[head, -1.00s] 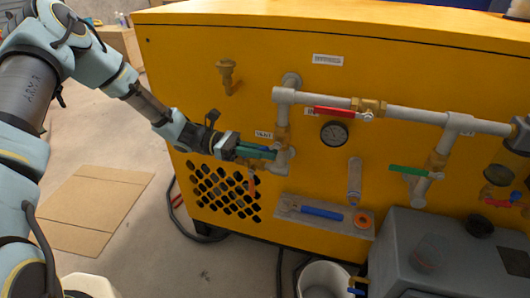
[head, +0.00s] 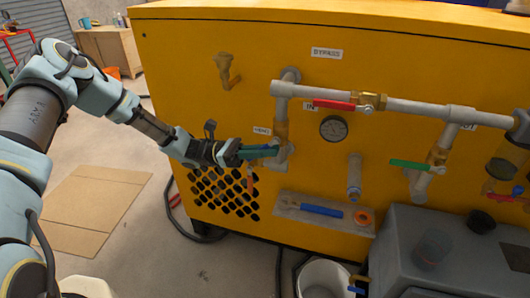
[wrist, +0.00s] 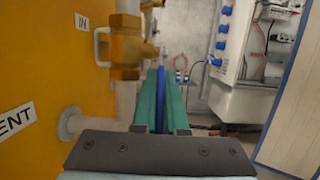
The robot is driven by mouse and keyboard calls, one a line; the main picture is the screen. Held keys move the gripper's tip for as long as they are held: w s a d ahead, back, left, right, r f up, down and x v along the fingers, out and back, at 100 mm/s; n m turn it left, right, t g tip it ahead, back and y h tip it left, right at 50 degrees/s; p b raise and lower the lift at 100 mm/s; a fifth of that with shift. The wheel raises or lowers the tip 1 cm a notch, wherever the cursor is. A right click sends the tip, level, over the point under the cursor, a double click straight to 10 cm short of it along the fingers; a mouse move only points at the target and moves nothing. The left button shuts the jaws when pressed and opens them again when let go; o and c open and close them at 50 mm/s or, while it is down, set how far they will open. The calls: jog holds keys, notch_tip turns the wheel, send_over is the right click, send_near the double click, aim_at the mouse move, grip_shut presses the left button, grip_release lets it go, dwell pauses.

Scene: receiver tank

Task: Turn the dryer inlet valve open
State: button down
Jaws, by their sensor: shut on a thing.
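The dryer inlet valve is a brass body (head: 282,132) on the grey vertical pipe, beside a label reading IN. It also shows in the wrist view (wrist: 126,48), at the upper left. A thin blue lever handle (wrist: 160,100) lies lengthwise between my gripper's two green fingers in the wrist view. My gripper (head: 262,152) is shut on this blue handle, to the left of the pipe and just in front of the yellow panel. The fingers hide most of the handle in the head view, and its join to the valve is not clear.
The bypass valve's red handle (head: 333,105) and a pressure gauge (head: 333,128) are to the right. A green handle (head: 410,165) is further right. A shelf (head: 290,206) with a blue-handled tool is below. A grey tank (head: 400,235) and white bucket (head: 325,278) stand in front.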

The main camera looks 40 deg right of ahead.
jog(key=c, duration=1.2)
grip_release()
jog(key=shift+c, duration=0.2)
jog(key=b+v, duration=0.1)
jog(key=v, duration=1)
